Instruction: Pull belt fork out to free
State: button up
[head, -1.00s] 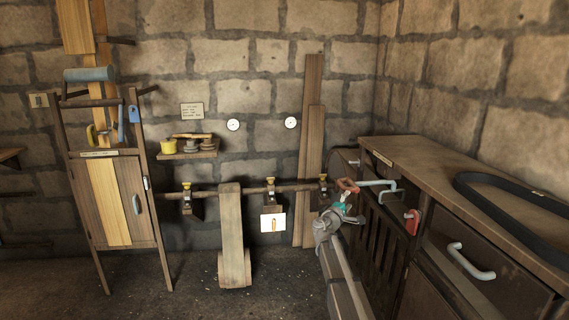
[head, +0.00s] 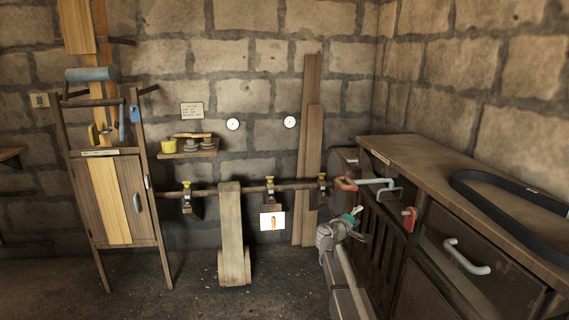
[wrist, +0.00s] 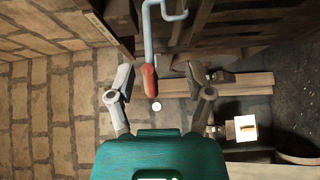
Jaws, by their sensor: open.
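The belt fork appears to be the pale blue bent rod (head: 377,182) with a red grip (head: 346,184), at the left end of the long bench. My gripper (head: 362,218) is open and empty, just below and to the right of the red grip in the head view, apart from it. In the wrist view the red grip (wrist: 149,80) shows between the spread fingers of my gripper (wrist: 158,77), nearer the left finger. The rod (wrist: 148,35) runs up from it and bends right. How far the grip lies beyond the fingertips is unclear.
A black belt (head: 505,202) lies on the bench top (head: 425,158). A red handle (head: 409,219) and a pale drawer handle (head: 467,257) stick out of the bench front. A long shaft (head: 300,185) runs along the wall.

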jog(key=s+d+f+m+g+y, duration=0.1)
jog(key=s+f+m+g+y, duration=0.2)
jog(key=s+f, duration=0.5)
jog(key=s+f+m+g+y, duration=0.1)
jog(key=s+f+m+g, duration=0.35)
jog(key=s, duration=0.65)
jog(key=s+a+f+m+g+y, duration=0.1)
jog(key=s+a+f+g+y, duration=0.3)
jog(key=s, duration=0.5)
jog(key=s+a+f+g+y, duration=0.1)
jog(key=s+a+f+y, duration=0.1)
jog(key=s+a+y, duration=0.5)
notch_tip(320, 180, up, 21)
jog(key=s+d+h+p, duration=0.1)
jog(key=s+h+p, duration=0.1)
jog(key=p, duration=1.8)
jog(key=shift+f+h, duration=0.2)
jog(key=shift+h, duration=0.2)
